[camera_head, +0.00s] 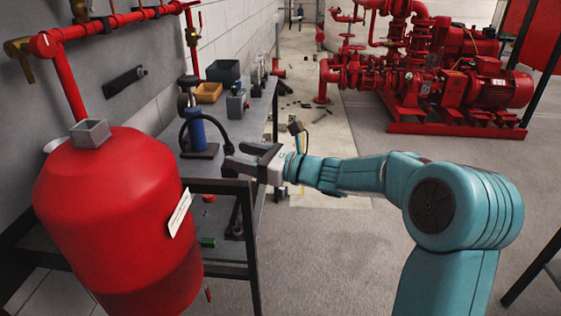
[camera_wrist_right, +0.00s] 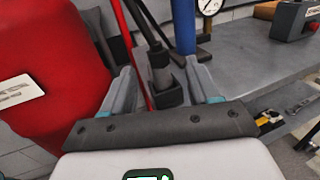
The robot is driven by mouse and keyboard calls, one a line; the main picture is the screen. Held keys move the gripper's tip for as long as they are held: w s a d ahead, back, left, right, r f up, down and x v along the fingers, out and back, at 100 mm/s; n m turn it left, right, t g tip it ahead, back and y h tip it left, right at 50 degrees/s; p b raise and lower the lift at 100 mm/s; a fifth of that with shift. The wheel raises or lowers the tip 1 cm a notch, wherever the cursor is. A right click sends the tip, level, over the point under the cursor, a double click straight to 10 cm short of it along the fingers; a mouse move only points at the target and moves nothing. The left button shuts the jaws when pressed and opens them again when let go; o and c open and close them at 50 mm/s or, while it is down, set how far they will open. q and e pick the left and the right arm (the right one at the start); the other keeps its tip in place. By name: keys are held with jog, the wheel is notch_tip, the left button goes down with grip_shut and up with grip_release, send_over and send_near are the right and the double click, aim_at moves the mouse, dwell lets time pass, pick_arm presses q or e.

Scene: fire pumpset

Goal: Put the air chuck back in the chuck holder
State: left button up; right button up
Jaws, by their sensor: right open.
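The air chuck (camera_wrist_right: 160,72) is a dark grey piece at the end of a black hose. In the right wrist view it stands between the fingers of my right gripper (camera_wrist_right: 165,90), which is open. A dark square piece (camera_wrist_right: 170,97) surrounds its lower end; I cannot tell whether this is the chuck holder or part of the chuck. In the head view my right gripper (camera_head: 245,162) is by the bench edge, just below the hose end (camera_head: 229,149). The black hose (camera_head: 188,122) arcs from the blue pump (camera_head: 197,133). My left gripper is out of view.
A large red tank (camera_head: 110,205) with a grey open square box (camera_head: 90,133) on top stands at the left. The bench (camera_head: 235,130) carries bins and a grey box. Red pumps (camera_head: 440,85) stand at the back right.

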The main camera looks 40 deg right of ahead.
jog(key=p+v, duration=0.2)
jog(key=v, duration=1)
jog(key=shift+s, duration=0.35)
jog(key=shift+d, duration=0.1)
